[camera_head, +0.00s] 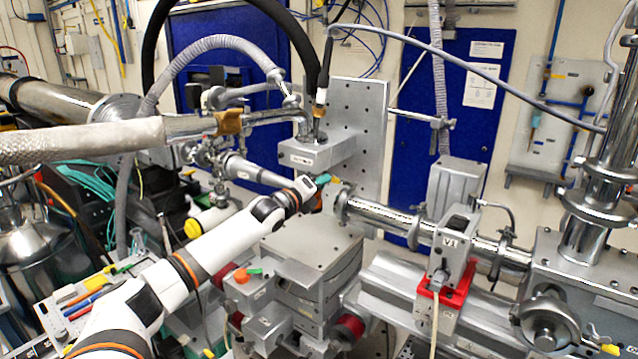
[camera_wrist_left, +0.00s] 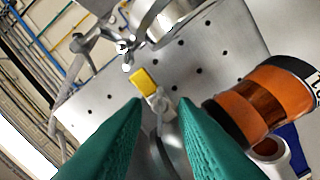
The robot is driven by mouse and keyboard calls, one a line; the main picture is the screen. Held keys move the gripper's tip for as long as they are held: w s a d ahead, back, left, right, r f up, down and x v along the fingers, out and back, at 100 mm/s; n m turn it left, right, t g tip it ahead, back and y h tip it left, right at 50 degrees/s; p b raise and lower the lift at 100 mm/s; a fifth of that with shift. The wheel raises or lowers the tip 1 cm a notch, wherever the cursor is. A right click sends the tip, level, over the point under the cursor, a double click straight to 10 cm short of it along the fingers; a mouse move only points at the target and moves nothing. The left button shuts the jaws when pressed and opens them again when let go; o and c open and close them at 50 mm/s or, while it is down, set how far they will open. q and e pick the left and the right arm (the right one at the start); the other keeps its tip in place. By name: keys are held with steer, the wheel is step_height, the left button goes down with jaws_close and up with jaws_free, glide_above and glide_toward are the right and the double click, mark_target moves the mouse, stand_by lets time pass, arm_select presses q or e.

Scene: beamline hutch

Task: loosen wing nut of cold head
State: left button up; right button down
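My left gripper (camera_head: 322,181) has green fingertips and is in the middle of the head view, just below a grey labelled block (camera_head: 318,152) on a perforated upright plate. In the left wrist view the green fingers (camera_wrist_left: 160,103) are apart. A small light-grey fitting with a yellow tab (camera_wrist_left: 145,82) shows beyond and between the fingertips. It is not visibly gripped. I cannot tell for sure whether this fitting is the wing nut. The head view does not show a wing nut clearly; the arm and gripper cover part of that area. My right gripper is out of view.
An amber-and-black banded cylinder (camera_wrist_left: 265,100) is close to the right finger in the wrist view. A braided hose (camera_head: 85,140) crosses above my left arm. A beam pipe (camera_head: 390,217) lies right of the gripper, and a grey stage (camera_head: 310,250) stands below.

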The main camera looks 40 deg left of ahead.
arm_select(q)
jaws_close()
steer(key=shift+n, duration=0.4)
steer(key=n+p, duration=0.3)
steer(key=n, duration=1.9)
steer(key=shift+s+r+p, duration=0.1)
steer(key=shift+r+p, duration=0.05)
steer(key=shift+p, duration=0.2)
steer(key=shift+c, duration=2.2)
jaws_free()
